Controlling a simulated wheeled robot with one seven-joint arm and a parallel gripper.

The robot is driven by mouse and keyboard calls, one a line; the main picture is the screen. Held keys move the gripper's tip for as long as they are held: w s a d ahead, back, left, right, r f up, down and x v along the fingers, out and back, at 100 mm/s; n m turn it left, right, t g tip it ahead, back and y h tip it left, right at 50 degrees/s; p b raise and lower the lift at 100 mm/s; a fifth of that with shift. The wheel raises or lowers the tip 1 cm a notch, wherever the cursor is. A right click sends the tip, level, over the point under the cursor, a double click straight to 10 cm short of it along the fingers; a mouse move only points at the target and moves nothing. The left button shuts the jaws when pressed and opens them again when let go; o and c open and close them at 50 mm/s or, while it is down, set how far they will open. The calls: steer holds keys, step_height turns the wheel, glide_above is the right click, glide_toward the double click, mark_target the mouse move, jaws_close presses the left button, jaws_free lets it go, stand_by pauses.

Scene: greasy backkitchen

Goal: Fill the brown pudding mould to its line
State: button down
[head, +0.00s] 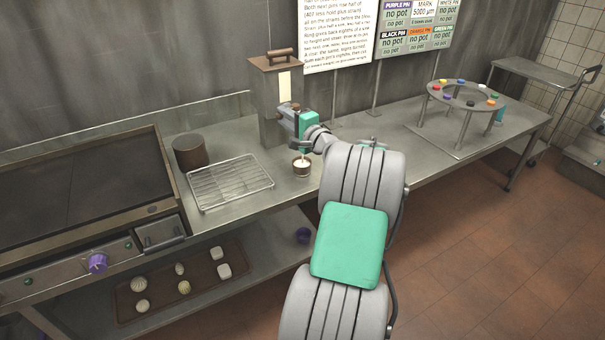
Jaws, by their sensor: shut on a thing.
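A small brown mould (302,170) stands upright on the steel counter, with pale, whitish content showing inside its rim. Any fill line on it is too small to make out. A tall brown-grey dispenser (273,90) with a pale strip on its front and a handled lid stands behind it, its tap above the mould. My gripper (290,112) is at the front of the dispenser, shut on what looks like its tap handle. My arm and wrist hide part of the tap. I cannot tell clearly whether liquid is running.
A wire rack (229,182) and a dark brown pot (189,151) stand left of the mould, beside a griddle (80,195). A round stand with coloured pegs (464,96) is at the right. A lower shelf bears a tray (150,301) of small pale items.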

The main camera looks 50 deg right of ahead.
mark_target(279, 114)
steer(key=shift+w+a, duration=0.15)
steer(key=shift+w, duration=0.65)
steer(key=shift+w+d, duration=0.2)
steer(key=shift+w, duration=0.5)
steer(key=c, duration=1.1)
jaws_free()
steer(key=shift+w, duration=0.1)
